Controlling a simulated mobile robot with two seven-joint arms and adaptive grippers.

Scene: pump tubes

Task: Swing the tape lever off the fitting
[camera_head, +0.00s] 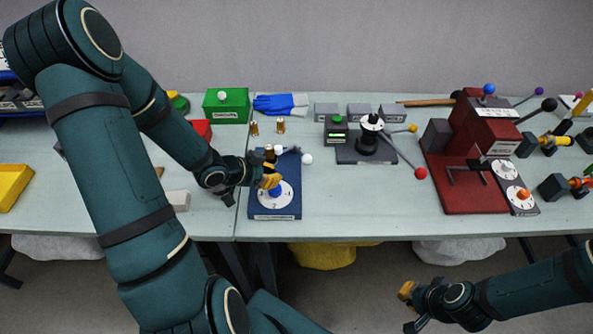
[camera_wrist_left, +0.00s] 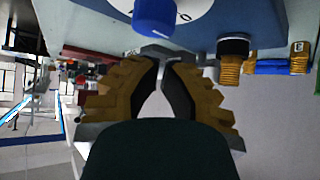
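A blue base with a white numbered dial (camera_head: 284,194) stands on the bench at the middle. A blue knob (camera_head: 275,191) is on the dial, and it shows large in the left wrist view (camera_wrist_left: 155,17). Behind the dial is a short grey lever (camera_head: 288,151) with a white ball end (camera_head: 307,159), pointing right. My left gripper (camera_head: 271,177) is low over the base, beside the knob, and hides part of the fitting. Its fingertips (camera_wrist_left: 164,62) are close together near a grey metal part; whether they grip it is unclear. My right gripper (camera_head: 406,291) is in front of the bench, away from the base.
Two small brass fittings (camera_head: 267,127) stand behind the base. A black-topped device with a red-ball lever (camera_head: 420,173) and a red press (camera_head: 466,193) stand to the right. A green box (camera_head: 226,106) and blue gloves (camera_head: 281,104) lie behind.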

